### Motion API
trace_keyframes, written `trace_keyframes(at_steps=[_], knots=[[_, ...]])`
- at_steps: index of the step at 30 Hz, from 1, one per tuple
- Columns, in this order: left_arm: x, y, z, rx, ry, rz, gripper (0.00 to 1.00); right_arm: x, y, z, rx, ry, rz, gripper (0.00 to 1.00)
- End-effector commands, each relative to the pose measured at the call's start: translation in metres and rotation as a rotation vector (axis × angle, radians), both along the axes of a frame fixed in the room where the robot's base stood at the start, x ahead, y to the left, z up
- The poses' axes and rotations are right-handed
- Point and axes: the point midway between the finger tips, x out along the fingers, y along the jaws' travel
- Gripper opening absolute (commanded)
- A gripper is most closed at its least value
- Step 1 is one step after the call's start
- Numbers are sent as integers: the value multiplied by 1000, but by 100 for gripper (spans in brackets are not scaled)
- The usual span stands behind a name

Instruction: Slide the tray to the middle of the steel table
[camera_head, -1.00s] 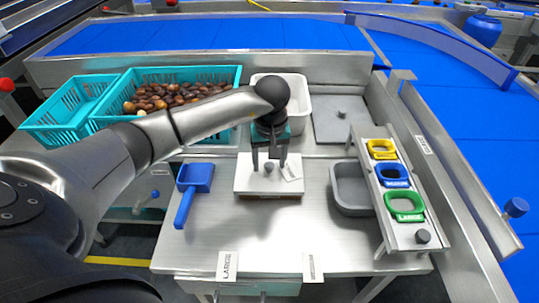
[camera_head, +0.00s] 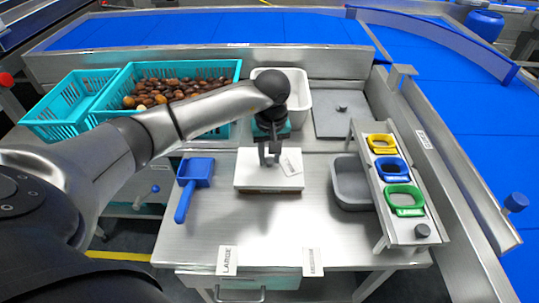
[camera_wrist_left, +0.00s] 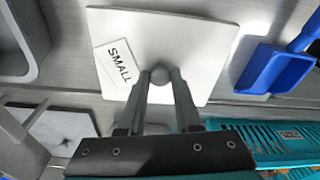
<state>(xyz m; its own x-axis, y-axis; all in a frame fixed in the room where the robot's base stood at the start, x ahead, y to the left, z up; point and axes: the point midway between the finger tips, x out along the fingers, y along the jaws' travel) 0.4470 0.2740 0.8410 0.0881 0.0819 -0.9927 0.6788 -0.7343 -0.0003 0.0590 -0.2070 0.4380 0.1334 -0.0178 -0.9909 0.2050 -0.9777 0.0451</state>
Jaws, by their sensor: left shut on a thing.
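A flat white square piece with a small round knob, which I take as the tray (camera_head: 245,172), lies on the steel table (camera_head: 285,225), toward the table's back half. A card reading SMALL (camera_wrist_left: 118,63) lies on its top, beside the knob. My left gripper (camera_head: 269,158) reaches down over the tray and is shut on the knob (camera_wrist_left: 159,74). The wrist view shows one finger on each side of the knob. My right gripper is not in view.
A blue scoop (camera_head: 194,177) lies left of the tray. A grey bin (camera_head: 348,203) and a rack (camera_head: 418,231) with yellow, blue and green rings stand right. Teal crates (camera_head: 240,72) and a white bin (camera_head: 305,110) are behind. Table in front is clear.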

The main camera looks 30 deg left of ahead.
Motion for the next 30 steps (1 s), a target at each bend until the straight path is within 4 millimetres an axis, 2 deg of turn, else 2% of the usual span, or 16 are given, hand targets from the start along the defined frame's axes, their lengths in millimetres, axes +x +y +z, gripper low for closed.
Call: trace_keyframes(at_steps=[8,30], knots=[[-4,-2,1,1,-1,-1,0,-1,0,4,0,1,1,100],[-36,-22,1,1,0,-1,0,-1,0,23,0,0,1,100]])
